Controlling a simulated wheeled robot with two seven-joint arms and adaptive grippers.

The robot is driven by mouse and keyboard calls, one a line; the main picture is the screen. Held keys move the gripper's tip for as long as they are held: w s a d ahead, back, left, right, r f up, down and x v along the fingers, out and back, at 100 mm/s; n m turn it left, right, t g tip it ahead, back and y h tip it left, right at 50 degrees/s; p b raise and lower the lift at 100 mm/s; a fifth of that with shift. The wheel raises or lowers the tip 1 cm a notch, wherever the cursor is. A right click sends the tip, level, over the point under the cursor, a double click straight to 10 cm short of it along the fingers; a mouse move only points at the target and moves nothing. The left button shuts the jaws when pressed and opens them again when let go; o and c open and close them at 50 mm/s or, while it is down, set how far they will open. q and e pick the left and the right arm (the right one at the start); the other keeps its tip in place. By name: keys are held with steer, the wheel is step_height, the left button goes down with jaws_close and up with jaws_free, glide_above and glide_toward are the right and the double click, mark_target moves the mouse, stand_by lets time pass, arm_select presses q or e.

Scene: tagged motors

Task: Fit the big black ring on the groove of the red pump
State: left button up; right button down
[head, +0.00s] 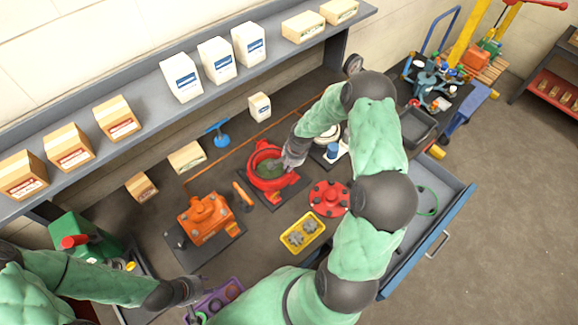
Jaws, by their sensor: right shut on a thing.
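The red pump (268,183) stands on a dark mat in the middle of the bench, its round opening facing up. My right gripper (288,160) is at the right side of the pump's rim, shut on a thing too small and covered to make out. I cannot pick out the big black ring for certain, and the groove is too small to see. My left gripper (190,293) is low at the front, beside the purple tray (203,307). Its fingers are too dark and small to tell whether they are open.
An orange pump (205,215) stands left of the red one, with an orange-handled tool (242,194) between them. A red flanged part (329,198) and a yellow tray (302,233) are to the right. A blue drawer (440,222) stands open at the right. A shelf (150,100) runs behind.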

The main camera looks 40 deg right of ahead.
arm_select(q)
steer(key=shift+f+b, duration=0.35)
stand_by(0.3)
arm_select(e)
steer(key=c, duration=0.7)
jaws_free()
arm_select(q)
steer(key=shift+r, duration=0.15)
arm_select(e)
steer(key=shift+r, duration=0.6)
stand_by(0.5)
steer(key=shift+r, duration=0.1)
arm_select(q)
steer(key=shift+r+p, duration=1.35)
steer(key=shift+p, duration=0.15)
arm_select(e)
steer(key=v, duration=0.3)
steer(key=w+v, duration=0.1)
steer(key=v, duration=0.1)
steer(key=shift+a+r, duration=0.2)
steer(key=shift+r, duration=0.25)
